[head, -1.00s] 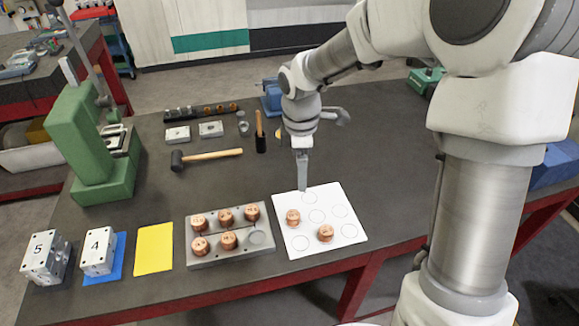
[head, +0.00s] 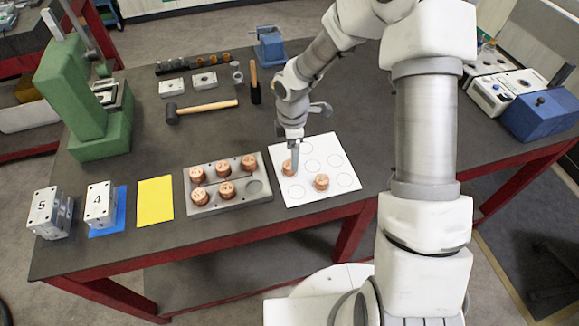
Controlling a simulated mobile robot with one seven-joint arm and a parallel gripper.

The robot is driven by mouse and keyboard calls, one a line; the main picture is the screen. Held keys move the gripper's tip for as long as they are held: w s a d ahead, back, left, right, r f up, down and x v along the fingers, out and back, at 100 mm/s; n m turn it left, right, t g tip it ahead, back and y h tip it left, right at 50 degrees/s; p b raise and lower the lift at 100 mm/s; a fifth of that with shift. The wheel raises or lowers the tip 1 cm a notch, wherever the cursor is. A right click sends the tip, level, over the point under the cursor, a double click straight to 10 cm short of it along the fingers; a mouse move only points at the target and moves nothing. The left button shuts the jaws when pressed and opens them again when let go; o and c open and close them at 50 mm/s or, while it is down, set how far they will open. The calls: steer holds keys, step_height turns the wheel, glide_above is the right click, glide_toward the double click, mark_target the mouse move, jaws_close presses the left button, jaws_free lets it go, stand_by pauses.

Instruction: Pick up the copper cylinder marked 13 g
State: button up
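Two copper cylinders stand on a white sheet with printed circles (head: 309,191): a left one (head: 287,169) and a right one (head: 321,182). Several more copper cylinders (head: 226,190) stand in a grey block (head: 230,207) to the left, with one empty hole at its right. The marks on the cylinders are too small to read, so I cannot tell which is 13 g. My gripper (head: 295,165) points down at the left cylinder on the sheet and partly overlaps it. I cannot tell whether it touches it or how far its fingers are apart.
A yellow sheet (head: 155,199) and metal blocks marked 4 (head: 99,206) and 5 (head: 48,214) lie left of the grey block. A mallet (head: 205,109), a green press (head: 72,100) and small metal plates (head: 171,88) are farther back.

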mark_target(290, 164)
steer(key=shift+w+a+f+p, duration=0.15)
steer(key=shift+f+p, duration=0.1)
steer(key=shift+f, duration=1.05)
steer(key=shift+w+a+f+p, duration=0.1)
steer(key=shift+w+f+p, duration=0.1)
steer(key=shift+f, duration=1.1)
jaws_close()
